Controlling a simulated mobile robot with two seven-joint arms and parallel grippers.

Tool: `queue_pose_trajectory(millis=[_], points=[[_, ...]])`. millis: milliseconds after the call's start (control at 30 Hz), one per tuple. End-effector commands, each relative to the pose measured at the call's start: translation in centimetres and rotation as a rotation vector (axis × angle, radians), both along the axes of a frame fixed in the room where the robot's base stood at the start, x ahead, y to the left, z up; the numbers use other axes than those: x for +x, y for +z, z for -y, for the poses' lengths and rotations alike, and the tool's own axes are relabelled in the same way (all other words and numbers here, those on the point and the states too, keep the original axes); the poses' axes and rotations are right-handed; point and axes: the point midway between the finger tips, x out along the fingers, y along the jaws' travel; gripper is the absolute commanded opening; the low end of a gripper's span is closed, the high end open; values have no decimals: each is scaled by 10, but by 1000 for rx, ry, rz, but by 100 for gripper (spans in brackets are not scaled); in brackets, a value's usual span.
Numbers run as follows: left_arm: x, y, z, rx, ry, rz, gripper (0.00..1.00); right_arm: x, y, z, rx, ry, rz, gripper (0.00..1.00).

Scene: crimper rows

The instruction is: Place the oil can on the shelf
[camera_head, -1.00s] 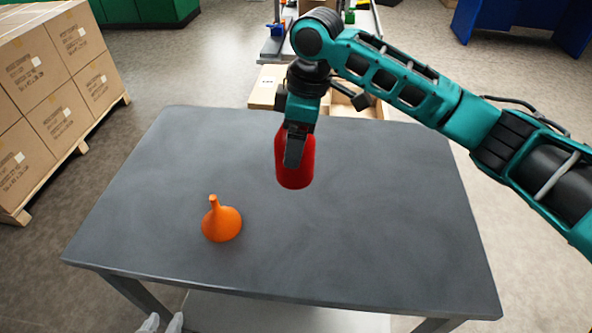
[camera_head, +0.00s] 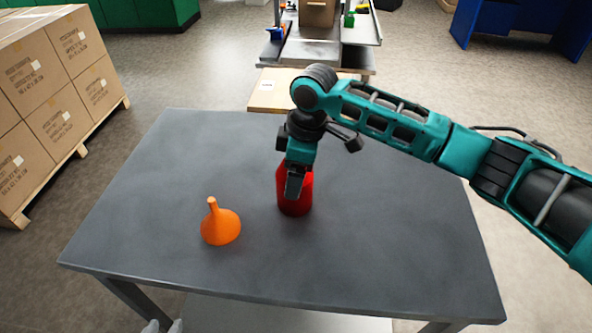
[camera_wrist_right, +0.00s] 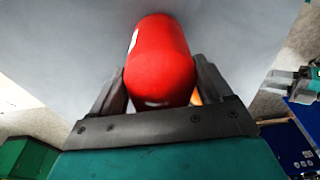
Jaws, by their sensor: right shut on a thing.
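The red can (camera_head: 295,205), which I take for the oil can, is upright near the middle of the grey table. My right gripper (camera_head: 295,185) comes down on it from above and is shut on it. In the right wrist view the red can (camera_wrist_right: 160,62) sits between the two dark fingers (camera_wrist_right: 160,85). Its base is at or just above the table top; I cannot tell if it touches. I cannot make out which surface is the shelf.
An orange funnel (camera_head: 221,227) stands on the grey table (camera_head: 390,240), left of the can. A wooden box (camera_head: 270,92) and a grey rack (camera_head: 312,52) are behind the table. Stacked cartons (camera_head: 55,95) stand at left. The table's right side is clear.

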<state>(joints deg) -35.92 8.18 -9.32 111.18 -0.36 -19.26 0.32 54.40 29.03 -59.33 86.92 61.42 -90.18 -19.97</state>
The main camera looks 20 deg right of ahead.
Motion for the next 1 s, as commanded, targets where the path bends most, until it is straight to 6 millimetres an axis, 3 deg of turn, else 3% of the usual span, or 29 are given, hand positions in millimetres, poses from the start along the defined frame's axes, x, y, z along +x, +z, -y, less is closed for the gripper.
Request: queue_pose_trajectory(millis=[67, 100, 267, 533, 633, 1000], points=[[0, 2, 0, 0, 0, 0, 37, 0, -2, 0, 1, 0, 0, 39], [0, 1, 0, 0, 0, 0, 37, 0, -2, 0, 0, 0, 0, 83], [0, 1, 0, 1, -1, 0, 37, 0, -2, 0, 0, 0, -1, 98], [0, 0, 0, 1, -1, 0, 37, 0, -1, 0, 0, 0, 0, 100], [0, 1, 0, 1, -1, 0, 37, 0, 8, 0, 2, 0, 1, 100], [0, 10, 0, 1, -1, 0, 37, -4, 83, 11, 2, -1, 2, 100]])
